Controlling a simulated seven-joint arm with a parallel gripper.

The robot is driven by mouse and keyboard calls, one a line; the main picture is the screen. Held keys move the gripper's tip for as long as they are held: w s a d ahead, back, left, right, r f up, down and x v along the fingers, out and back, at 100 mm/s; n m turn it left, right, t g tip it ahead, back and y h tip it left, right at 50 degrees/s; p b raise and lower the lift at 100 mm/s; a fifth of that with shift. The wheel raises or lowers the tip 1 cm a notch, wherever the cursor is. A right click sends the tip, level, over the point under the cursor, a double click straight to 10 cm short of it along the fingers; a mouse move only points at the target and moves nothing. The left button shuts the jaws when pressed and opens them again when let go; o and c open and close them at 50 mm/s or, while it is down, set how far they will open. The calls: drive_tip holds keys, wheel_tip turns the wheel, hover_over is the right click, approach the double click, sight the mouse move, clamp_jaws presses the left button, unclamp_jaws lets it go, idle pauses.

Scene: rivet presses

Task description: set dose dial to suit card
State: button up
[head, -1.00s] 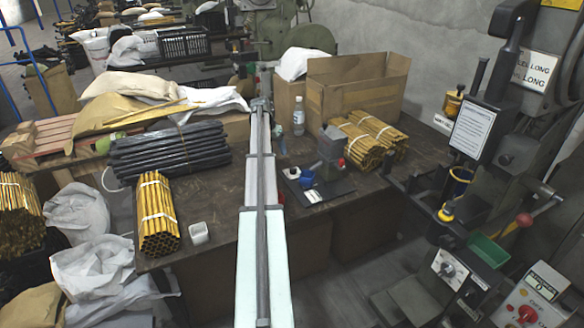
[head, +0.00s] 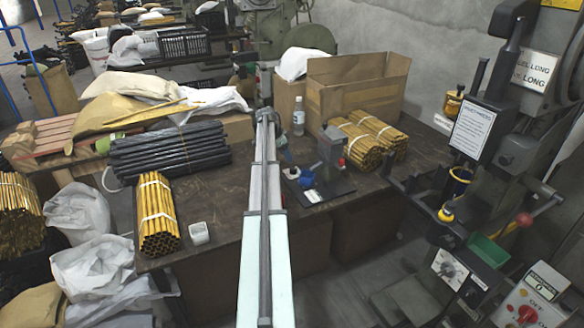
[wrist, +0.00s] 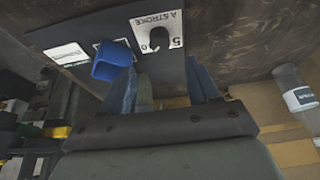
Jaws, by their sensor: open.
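A dial with a dark knob on a white plate marked "A STROKE" (wrist: 157,38) shows at the top of the wrist view. Its setting is not clear to me. In the head view the blue cup (head: 306,179), the card (head: 313,196) and a grey upright device (head: 331,147) are on the base plate (head: 337,188). My gripper (wrist: 165,85) is open and empty, its fingers just short of the dial, apart from the knob.
Tied brass tube bundles (head: 364,143), a clear bottle (head: 298,122) and a cardboard box (head: 360,95) stand behind the base plate. A press with a white sheet (head: 473,130) and another dial (head: 449,268) stands right.

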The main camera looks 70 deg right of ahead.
sight(293, 168)
drive_tip(key=x, duration=0.9)
drive_tip(key=shift+r, duration=0.1)
drive_tip(key=c, duration=1)
